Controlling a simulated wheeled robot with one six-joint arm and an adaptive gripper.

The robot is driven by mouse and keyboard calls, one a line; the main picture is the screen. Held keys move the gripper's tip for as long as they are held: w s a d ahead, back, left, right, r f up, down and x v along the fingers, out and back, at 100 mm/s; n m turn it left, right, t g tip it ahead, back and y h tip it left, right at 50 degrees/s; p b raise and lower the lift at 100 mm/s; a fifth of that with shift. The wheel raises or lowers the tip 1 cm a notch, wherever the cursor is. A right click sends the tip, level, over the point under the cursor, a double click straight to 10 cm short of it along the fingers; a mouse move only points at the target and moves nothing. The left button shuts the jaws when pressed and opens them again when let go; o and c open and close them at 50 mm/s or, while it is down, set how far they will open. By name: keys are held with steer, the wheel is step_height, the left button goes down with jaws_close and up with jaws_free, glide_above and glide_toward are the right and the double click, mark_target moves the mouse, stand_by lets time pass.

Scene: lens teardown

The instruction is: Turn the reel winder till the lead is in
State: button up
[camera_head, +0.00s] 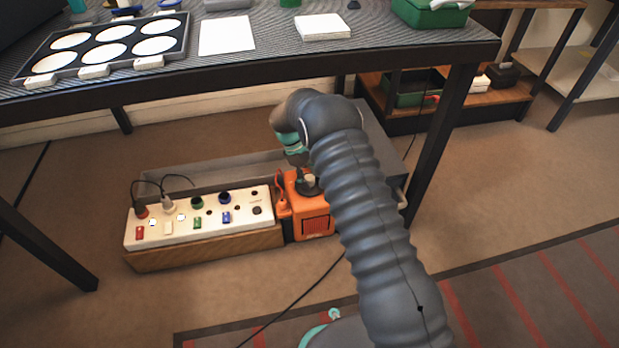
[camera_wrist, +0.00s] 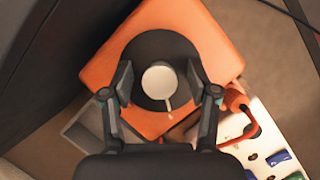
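The reel winder is an orange box (camera_head: 313,222) on the floor under the table, at the right end of the socket panel; its orange top (camera_wrist: 198,40) fills the middle of the wrist view. On it is a black disc (camera_wrist: 160,49) with a round cream knob (camera_wrist: 159,83) and a small pale peg at its lower edge. My gripper (camera_wrist: 161,78) is open above the disc, one finger on each side of the knob, with a narrow gap showing on both sides. An orange lead (camera_wrist: 252,128) with a thick orange end lies beside the box, towards the panel.
A white socket panel (camera_head: 190,226) with plugs and coloured switches stands left of the reel on a wooden base. A grey bin wall (camera_head: 225,172) runs behind. The table edge (camera_head: 240,70) and its leg (camera_head: 438,140) are close to my arm. Open floor lies in front.

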steer(key=shift+a+r, duration=0.1)
steer(key=shift+r, duration=0.1)
steer(key=w+a, duration=0.1)
steer(key=a, duration=0.2)
steer(key=w+a, duration=0.2)
steer(key=a, duration=0.2)
steer(key=w+a, duration=0.2)
steer(key=a, duration=0.1)
steer(key=shift+a+r, duration=0.15)
steer(key=shift+r, duration=0.15)
steer(key=shift+w+a, duration=0.15)
steer(key=shift+a, duration=0.25)
